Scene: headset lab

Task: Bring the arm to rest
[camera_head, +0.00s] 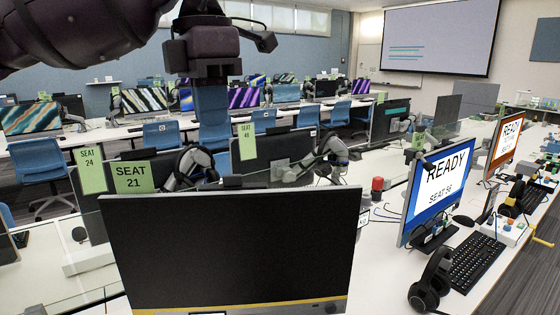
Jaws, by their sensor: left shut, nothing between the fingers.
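My left arm (75,30) comes in at the top left, dark purple and black. It ends in my left gripper (208,74), raised in the air above the near monitors and apart from them. The gripper looks shut, with nothing held in it. The blue shape just below it looks like a chair back behind it. My right arm and right gripper are not in view.
A large black monitor (232,250) stands close in front of me. A blue READY monitor (437,190), a headset (430,285) and a keyboard (474,262) are on the right desk. Rows of desks, monitors and blue chairs (38,160) lie beyond.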

